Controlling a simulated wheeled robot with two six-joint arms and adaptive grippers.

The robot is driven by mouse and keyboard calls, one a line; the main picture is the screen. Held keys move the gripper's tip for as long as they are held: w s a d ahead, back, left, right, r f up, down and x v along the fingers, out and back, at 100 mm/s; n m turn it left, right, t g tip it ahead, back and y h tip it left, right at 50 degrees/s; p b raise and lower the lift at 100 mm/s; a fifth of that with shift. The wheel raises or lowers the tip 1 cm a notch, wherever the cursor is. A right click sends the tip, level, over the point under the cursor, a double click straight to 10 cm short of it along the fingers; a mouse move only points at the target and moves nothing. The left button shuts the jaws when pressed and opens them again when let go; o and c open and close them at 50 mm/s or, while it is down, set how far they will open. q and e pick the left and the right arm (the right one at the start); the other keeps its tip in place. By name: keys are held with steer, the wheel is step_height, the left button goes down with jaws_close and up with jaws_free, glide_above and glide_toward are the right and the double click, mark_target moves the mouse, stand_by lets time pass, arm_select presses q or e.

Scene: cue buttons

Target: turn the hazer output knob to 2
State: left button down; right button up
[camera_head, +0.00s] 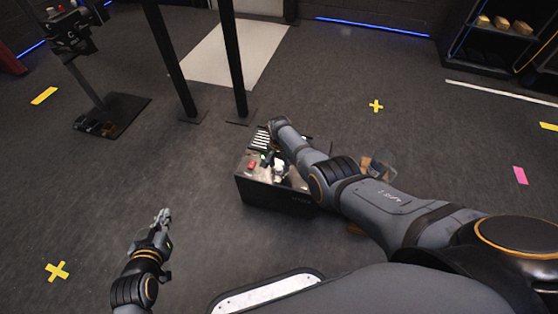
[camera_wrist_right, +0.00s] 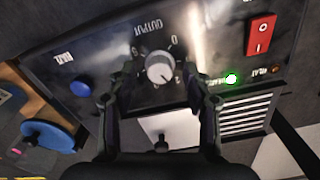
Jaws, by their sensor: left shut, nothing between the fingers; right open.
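The hazer (camera_head: 275,196) is a black box on the floor in the head view, mostly hidden on its right by my right arm. Its output knob (camera_wrist_right: 160,68) is a small pale round knob on the dark panel in the right wrist view, under an upside-down OUTPUT label. Small scale digits surround it, but I cannot tell where its mark points. My right gripper (camera_wrist_right: 165,78) is open, with one finger on each side of the knob; whether they touch it is unclear. My left gripper (camera_head: 163,218) is shut and empty, over bare floor left of the hazer.
The panel also holds a red rocker switch (camera_wrist_right: 261,35), a lit green light (camera_wrist_right: 231,78), a blue button (camera_wrist_right: 80,88) and a slotted vent (camera_wrist_right: 248,113). Dark posts (camera_head: 235,60) stand behind the hazer. The floor around my left gripper is clear.

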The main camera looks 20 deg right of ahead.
mark_target(279, 168)
step_height(279, 168, up, 12)
stand_by(0.4)
steer(key=shift+f, duration=0.15)
